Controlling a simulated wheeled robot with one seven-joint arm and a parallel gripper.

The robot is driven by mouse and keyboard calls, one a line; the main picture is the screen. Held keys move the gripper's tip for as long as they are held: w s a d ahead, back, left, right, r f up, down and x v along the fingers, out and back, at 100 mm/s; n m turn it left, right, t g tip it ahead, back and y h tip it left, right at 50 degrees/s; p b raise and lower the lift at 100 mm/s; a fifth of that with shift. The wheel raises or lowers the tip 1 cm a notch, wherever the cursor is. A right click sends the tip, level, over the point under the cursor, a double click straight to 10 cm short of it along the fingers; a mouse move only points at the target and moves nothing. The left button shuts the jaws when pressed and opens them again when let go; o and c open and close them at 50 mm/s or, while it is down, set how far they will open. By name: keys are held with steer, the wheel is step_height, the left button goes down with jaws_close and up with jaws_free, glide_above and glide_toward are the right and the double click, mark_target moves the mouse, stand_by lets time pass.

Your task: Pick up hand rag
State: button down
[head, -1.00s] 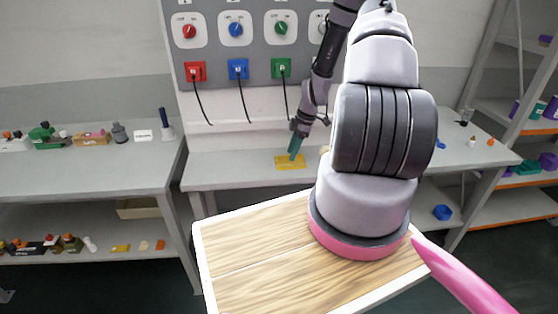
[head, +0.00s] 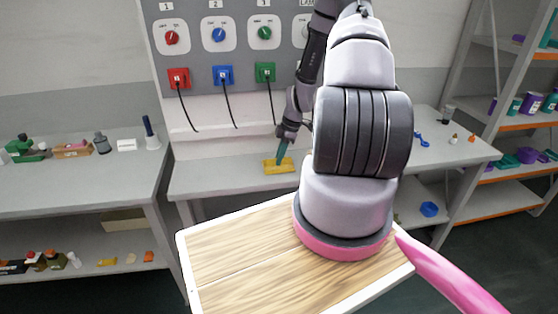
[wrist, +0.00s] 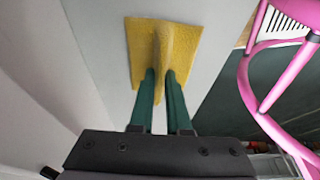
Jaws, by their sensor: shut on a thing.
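The hand rag (head: 280,166) is a yellow cloth on the grey bench beneath the wall panel in the head view. In the wrist view the rag (wrist: 190,52) is pinched up into a ridge along its middle, with its sides spread out left and right. My gripper (head: 281,158) reaches down to it. In the wrist view the green fingers of my gripper (wrist: 160,78) are shut on the ridge. Whether the rag's edges touch the bench is hard to tell.
The grey bench (head: 222,176) around the rag is clear. Above it, a wall panel (head: 187,52) carries knobs and coloured plugs with hanging cables. A left table (head: 95,172) holds small items. A shelf (head: 515,122) stands at right. A pink rail (wrist: 250,85) shows in the wrist view.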

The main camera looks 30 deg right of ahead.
step_height(320, 180, up, 28)
steer(key=shift+f, duration=0.2)
stand_by(1.2)
step_height(320, 180, down, 28)
steer(key=shift+r, duration=0.15)
stand_by(0.4)
steer(key=c, duration=0.9)
jaws_free()
steer(key=shift+f, duration=0.2)
